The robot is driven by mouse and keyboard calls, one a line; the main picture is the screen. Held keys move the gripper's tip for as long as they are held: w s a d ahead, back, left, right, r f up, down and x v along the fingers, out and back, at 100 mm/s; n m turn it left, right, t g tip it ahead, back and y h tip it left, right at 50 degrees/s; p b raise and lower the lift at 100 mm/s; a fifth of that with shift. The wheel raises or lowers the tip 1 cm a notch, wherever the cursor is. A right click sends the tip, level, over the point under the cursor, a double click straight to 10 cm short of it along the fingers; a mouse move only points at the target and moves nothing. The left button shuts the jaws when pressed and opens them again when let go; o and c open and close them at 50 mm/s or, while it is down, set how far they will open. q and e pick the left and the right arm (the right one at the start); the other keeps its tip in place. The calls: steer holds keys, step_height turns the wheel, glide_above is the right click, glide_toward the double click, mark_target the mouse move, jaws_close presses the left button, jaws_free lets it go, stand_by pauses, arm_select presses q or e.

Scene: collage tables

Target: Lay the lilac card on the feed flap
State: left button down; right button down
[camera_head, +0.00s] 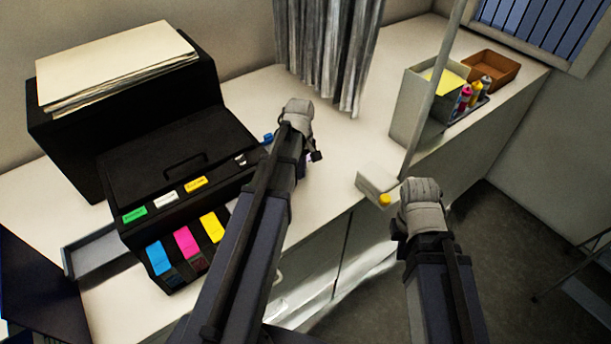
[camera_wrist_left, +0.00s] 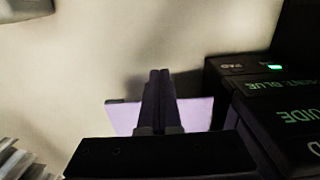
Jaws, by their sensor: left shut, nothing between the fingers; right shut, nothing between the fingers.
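The lilac card (camera_wrist_left: 122,115) lies flat on the pale table top in the left wrist view, beside the black printer (camera_wrist_left: 260,105). My left gripper (camera_wrist_left: 160,73) is shut and empty, with its fingers hiding the card's middle; I cannot tell whether they touch it. My right gripper (camera_head: 421,193) is shut and empty at the table's front edge, apart from the card. I cannot tell which printer part is the feed flap.
Papers (camera_head: 110,60) lie on the tall black unit behind. A grey tray (camera_head: 95,254) sticks out at left. At right stand a grey box (camera_head: 403,105), small bottles (camera_head: 463,99) and a brown tray (camera_head: 492,68).

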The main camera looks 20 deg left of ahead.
arm_select(q)
steer(key=shift+w+a, duration=0.35)
steer(key=shift+a, duration=0.3)
steer(key=shift+w+a, duration=0.45)
steer(key=shift+a, duration=0.2)
steer(key=shift+s+d, duration=0.15)
steer(key=shift+s, duration=0.05)
